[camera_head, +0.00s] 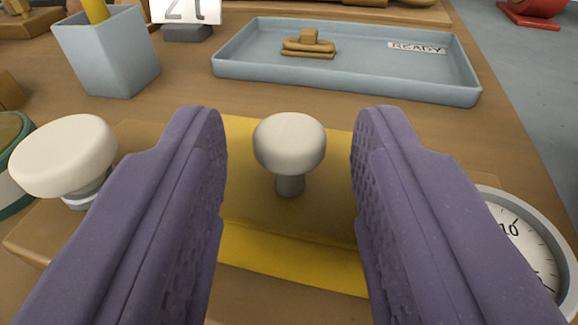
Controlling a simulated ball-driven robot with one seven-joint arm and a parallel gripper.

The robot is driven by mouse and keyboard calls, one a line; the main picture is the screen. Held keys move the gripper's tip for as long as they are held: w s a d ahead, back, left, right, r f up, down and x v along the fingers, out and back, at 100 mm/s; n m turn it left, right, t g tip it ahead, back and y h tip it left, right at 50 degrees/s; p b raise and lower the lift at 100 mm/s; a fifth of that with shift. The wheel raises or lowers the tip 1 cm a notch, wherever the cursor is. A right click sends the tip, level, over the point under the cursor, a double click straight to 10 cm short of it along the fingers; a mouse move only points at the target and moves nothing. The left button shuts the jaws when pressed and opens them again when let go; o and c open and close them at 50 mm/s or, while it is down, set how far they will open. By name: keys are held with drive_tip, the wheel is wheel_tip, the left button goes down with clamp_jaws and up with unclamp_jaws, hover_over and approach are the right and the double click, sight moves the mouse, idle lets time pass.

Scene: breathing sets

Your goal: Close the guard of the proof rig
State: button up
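The proof rig is a wooden base (35,232) on the table, with a yellow plate that looks like the guard (290,262). A pale round knob (289,143) on a short stem stands on the yellow plate. My gripper (289,135) has two purple padded fingers, spread wide, one on each side of the knob. Clear gaps show between the knob and both fingers. A larger cream knob (63,155) on a metal collar stands at the left of the base. A round white dial (522,250) is at the right, partly behind my right finger. The fingers hide parts of the rig.
A blue-grey tray (350,88) marked READY holds a small wooden piece (309,44) behind the rig. A blue-grey cup (108,55) with a yellow stick and a number card (187,12) stand at the back left. A green-rimmed round thing (12,150) is at the left edge.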

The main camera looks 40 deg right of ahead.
drive_tip(key=shift+a+r, duration=0.1)
drive_tip(key=p+v, duration=0.2)
drive_tip(key=v, duration=0.5)
drive_tip(key=shift+s+a+p, duration=0.2)
drive_tip(key=shift+s+p, duration=0.1)
